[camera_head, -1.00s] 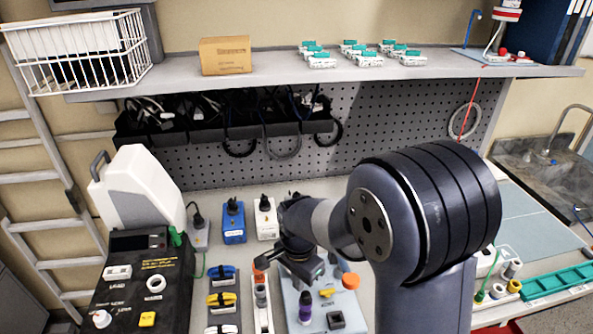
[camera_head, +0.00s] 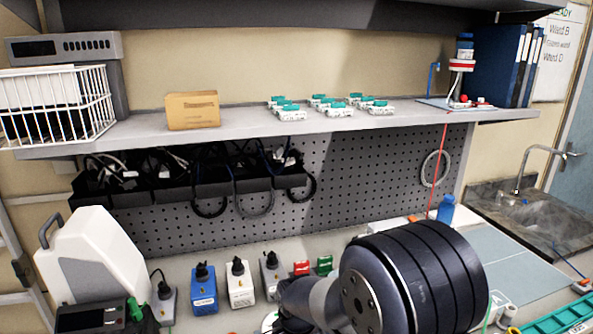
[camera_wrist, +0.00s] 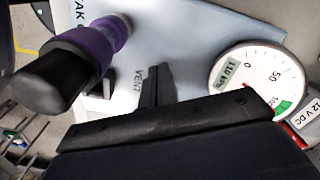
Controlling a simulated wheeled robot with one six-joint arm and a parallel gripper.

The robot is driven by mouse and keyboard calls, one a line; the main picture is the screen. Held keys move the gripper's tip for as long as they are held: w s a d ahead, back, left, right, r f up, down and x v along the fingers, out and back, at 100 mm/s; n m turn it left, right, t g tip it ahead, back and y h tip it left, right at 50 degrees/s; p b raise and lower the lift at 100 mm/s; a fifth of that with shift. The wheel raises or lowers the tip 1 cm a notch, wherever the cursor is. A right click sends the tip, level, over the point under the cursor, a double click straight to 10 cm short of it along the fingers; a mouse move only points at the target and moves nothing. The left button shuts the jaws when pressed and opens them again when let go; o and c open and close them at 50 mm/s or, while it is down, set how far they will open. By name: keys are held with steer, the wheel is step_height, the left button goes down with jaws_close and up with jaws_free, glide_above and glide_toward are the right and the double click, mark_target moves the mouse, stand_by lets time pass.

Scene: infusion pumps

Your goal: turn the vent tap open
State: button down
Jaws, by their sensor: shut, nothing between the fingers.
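In the wrist view a pale blue-grey panel (camera_wrist: 190,50) carries the printed word VENT, just left of my gripper's fingers. My gripper (camera_wrist: 158,75) is shut and empty, with its fingers over the panel beside that word. I cannot make out the vent tap; the fingers or the dark gripper body may hide it. A purple fitting with a black end (camera_wrist: 85,60) stands on the panel to the left of the fingers. In the head view my arm hides the gripper and panel.
In the head view a blue unit (camera_head: 204,290) and a white unit (camera_head: 240,284) stand on the bench left of my arm, near a large white jug (camera_head: 92,258). A shelf (camera_head: 230,127) runs above. Clear mat (camera_head: 500,262) lies at right.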

steer(key=shift+w+d, duration=0.1)
steer(key=shift+d, duration=0.1)
stand_by(0.3)
steer(key=shift+s+d, duration=0.25)
steer(key=shift+s, duration=0.2)
steer(key=shift+s+d+b, duration=0.3)
steer(key=shift+s+d, duration=0.05)
steer(key=shift+d, duration=0.05)
steer(key=shift+s+a+r, duration=0.1)
steer(key=shift+s+a, duration=0.15)
steer(key=shift+s, duration=0.1)
step_height(320, 180, up, 6)
steer(key=p, duration=0.4)
steer(key=shift+p, duration=0.3)
